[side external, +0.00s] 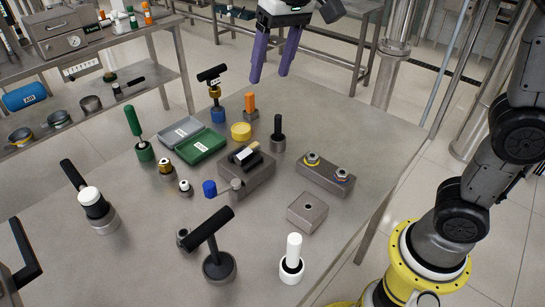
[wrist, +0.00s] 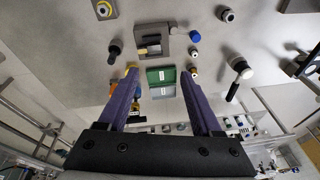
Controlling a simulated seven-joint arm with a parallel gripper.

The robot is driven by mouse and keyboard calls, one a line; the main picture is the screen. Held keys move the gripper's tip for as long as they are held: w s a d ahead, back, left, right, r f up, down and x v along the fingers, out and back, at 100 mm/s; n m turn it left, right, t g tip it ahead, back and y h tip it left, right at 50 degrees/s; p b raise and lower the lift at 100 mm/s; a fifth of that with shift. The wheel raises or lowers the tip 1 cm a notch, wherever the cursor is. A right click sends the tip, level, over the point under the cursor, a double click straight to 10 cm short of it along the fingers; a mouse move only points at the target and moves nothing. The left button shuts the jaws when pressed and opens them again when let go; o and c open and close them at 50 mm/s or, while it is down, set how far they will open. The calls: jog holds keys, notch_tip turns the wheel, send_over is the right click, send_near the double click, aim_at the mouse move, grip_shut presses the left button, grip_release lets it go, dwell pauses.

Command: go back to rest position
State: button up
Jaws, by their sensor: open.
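My gripper (side external: 274,62) is at the top of the side external view, raised above the far part of the work table (side external: 345,130). Its two purple fingers are apart, with nothing between them, and point down. In the wrist view my gripper (wrist: 168,90) also shows open and empty. The fingers appear clear of the tools on the table.
Below stand a green and grey case (side external: 203,145), a yellow cylinder (side external: 241,132), an orange-handled tool (side external: 250,104), a black-handled tool (side external: 278,135) and a grey block with two ringed parts (side external: 325,177). Several handled tools stand nearer. The table's right part is bare.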

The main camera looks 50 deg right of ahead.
jog(key=s+d+r+t, duration=0.1)
jog(key=s+d, duration=0.3)
jog(key=s, duration=0.2)
jog(key=s+d+f+n+t, duration=0.1)
jog(key=s+d+f, duration=0.1)
jog(key=s+f, duration=0.3)
jog(key=s+d+f+n, duration=0.1)
jog(key=s+d+f, duration=0.2)
jog(key=s+f, duration=0.3)
jog(key=s, duration=0.3)
jog(key=shift+s+f+t+h, duration=0.2)
jog(key=shift+f+t+h, duration=0.1)
jog(key=shift+t, duration=0.1)
dwell(0.5)
